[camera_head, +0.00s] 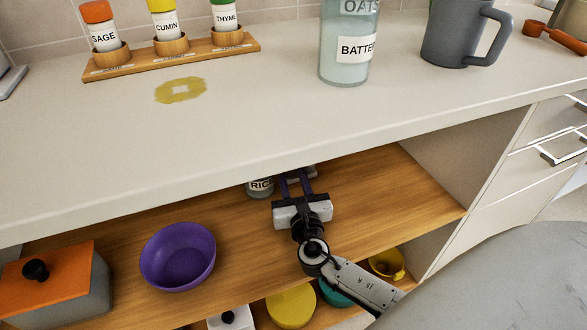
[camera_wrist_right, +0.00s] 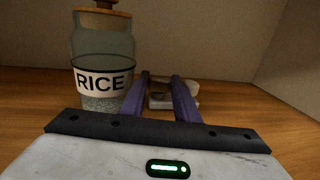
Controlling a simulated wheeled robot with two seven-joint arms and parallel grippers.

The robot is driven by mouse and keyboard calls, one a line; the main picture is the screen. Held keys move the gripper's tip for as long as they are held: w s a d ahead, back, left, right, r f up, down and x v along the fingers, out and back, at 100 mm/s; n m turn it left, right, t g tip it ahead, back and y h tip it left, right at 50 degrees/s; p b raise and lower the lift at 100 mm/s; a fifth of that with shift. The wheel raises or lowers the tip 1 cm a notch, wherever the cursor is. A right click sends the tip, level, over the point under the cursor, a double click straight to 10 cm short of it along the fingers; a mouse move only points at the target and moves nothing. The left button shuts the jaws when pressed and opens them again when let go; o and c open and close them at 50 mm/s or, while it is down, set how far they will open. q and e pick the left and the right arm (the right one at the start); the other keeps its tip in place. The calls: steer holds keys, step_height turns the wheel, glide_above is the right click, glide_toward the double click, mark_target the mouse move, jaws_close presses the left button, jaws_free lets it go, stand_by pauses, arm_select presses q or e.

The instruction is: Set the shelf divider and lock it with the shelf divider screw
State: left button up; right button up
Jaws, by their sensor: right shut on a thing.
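My right gripper (camera_head: 294,180) reaches into the open upper shelf, under the countertop. In the right wrist view its two purple fingers (camera_wrist_right: 161,80) stand a little apart, and they are shut on a small pale grey object (camera_wrist_right: 160,101). Part of this object shows between the fingers and part past the right finger. I cannot tell whether it is the shelf divider or its screw. A bit of it shows beyond the fingers in the head view (camera_head: 310,171). I cannot make out any other divider or screw. My left gripper is not in view.
A glass rice jar (camera_wrist_right: 101,85) stands close left of the fingers. A purple bowl (camera_head: 178,255) and an orange-lidded box (camera_head: 48,285) are further left on the wooden shelf (camera_head: 400,190). The countertop (camera_head: 250,110) overhangs the arm. The shelf's right part is clear.

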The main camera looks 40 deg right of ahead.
steer(key=shift+w+a+m+g+h, duration=0.1)
steer(key=shift+m+g+h, duration=0.25)
steer(key=shift+h, duration=0.2)
steer(key=shift+w+a+m+g+h, duration=0.1)
steer(key=shift+m+g+h, duration=0.15)
steer(key=shift+m+h, duration=0.25)
steer(key=shift+s, duration=0.1)
steer(key=o, duration=0.8)
steer(key=shift+c, duration=0.2)
